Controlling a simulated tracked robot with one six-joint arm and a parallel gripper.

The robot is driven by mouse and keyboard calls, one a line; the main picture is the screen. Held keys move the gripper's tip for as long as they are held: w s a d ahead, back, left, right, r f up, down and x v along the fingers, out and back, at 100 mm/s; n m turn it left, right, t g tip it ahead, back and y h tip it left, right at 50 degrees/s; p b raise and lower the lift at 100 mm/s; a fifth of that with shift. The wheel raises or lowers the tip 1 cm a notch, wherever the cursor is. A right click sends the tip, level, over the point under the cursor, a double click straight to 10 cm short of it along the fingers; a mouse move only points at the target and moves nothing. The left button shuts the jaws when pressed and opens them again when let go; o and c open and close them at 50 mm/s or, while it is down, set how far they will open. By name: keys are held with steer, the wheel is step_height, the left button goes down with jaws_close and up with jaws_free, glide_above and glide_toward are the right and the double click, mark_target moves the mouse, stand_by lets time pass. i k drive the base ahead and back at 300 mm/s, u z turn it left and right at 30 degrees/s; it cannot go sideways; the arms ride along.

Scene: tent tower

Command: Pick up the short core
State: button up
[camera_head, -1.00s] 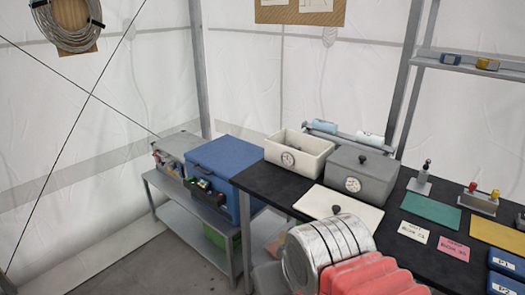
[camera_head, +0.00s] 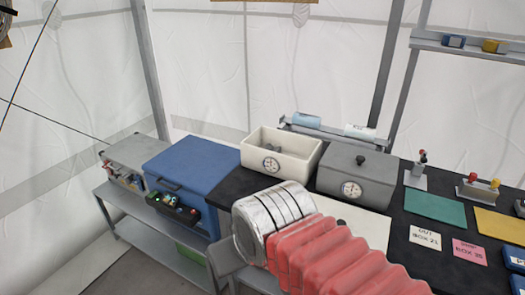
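I cannot tell for sure which thing is the short core. A light blue cylinder (camera_head: 306,121) and a whiter cylinder (camera_head: 359,131) lie on a low rail behind the boxes at the back of the black table. An open white box (camera_head: 262,162) with a round dial stands in front of them, and something small and grey shows inside it. My arm's red bellows and silver ringed section reach in from the bottom, in front of the table. My gripper is not in view.
A closed grey box (camera_head: 354,177) with a dial stands right of the white box. A pale lid (camera_head: 362,225) lies in front, partly behind my arm. A blue chest (camera_head: 190,165) stands left. A green mat (camera_head: 435,208) and small stands lie right. Metal posts rise behind.

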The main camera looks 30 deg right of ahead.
mark_target(313, 122)
steer(key=z, duration=0.45)
steer(key=i, duration=0.9)
steer(key=z, duration=0.5)
